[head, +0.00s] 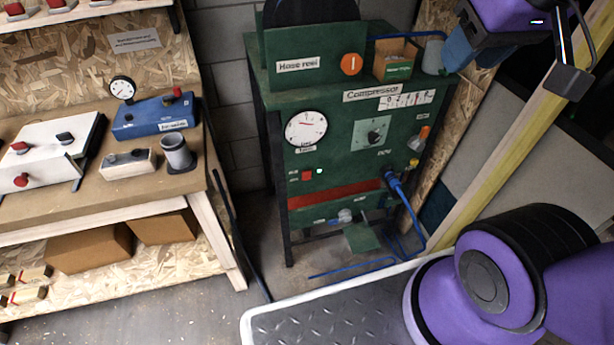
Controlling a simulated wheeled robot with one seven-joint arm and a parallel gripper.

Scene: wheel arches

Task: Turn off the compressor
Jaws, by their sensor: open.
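The compressor (340,130) is a green cabinet on dark legs, in the middle of the head view. Its front has a white round gauge (306,128) and a dark rotary knob (374,136) on a pale green plate. A small red button (307,175) sits beside a small pale green lamp (320,171), which looks lit. A blue hose (404,196) joins the lower right front. My gripper (515,65) is at the top right, open and apart from the panel. Its upper part is cut off by the picture edge.
A workbench (130,200) at left carries a white box (45,150), a blue gauge unit (150,118) and a grey cup (177,152). A cardboard box (396,60) and a hose reel (305,50) stand on the compressor. A yellowish wooden beam (510,140) leans at right.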

